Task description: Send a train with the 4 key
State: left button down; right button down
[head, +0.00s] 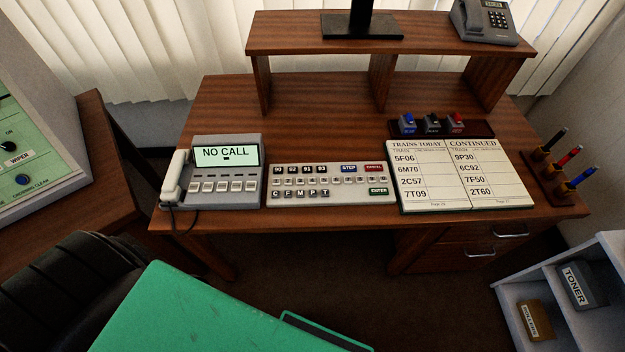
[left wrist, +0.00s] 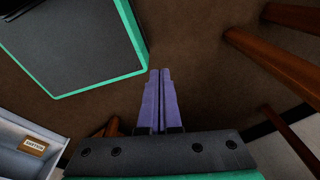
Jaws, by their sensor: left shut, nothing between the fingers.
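A flat keyboard panel (head: 331,184) lies on the desk in the head view, with rows of small light keys, a blue STEP key, a red CANCEL key and a green ENTER key. The number keys (head: 318,181) are in its middle row; their digits are too small to read surely. Left of it stands a grey phone unit (head: 226,172) whose screen reads NO CALL. My left gripper shows only in the left wrist view (left wrist: 161,100), shut and empty above the dark floor, away from the desk top. My right gripper is not in view.
An open train book (head: 457,175) lies right of the panel. Three stamps (head: 432,125) sit behind it, and pens (head: 565,165) stand at the right edge. A raised shelf (head: 420,45) spans the back. The desk behind the panel is clear.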

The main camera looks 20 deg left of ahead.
pick_arm(q)
jog(key=w+d+r+t+p, duration=0.15)
jog(key=w+r+p, duration=0.45)
jog(key=w+r, duration=0.75)
jog(key=w+d+r+t+p, duration=0.1)
jog(key=w+d+r+p, duration=0.2)
jog(key=r, duration=0.8)
jog(key=w+r+h+p, duration=0.15)
jog(key=w+r, duration=0.25)
jog(key=r, duration=0.6)
jog(key=w+d+r+t+y+p, duration=0.1)
jog(key=w+d+r+p, duration=0.2)
jog(key=r, duration=0.8)
jog(key=n+t+h, duration=0.3)
jog(key=n+t, duration=0.1)
jog(key=n, duration=0.3)
send_over(310, 183)
notch_tip(310, 183, down, 3)
notch_tip(310, 183, down, 8)
jog(key=b, duration=0.7)
jog(key=shift+f, duration=0.15)
jog(key=shift+f+b, duration=0.4)
jog(key=shift+b, duration=0.1)
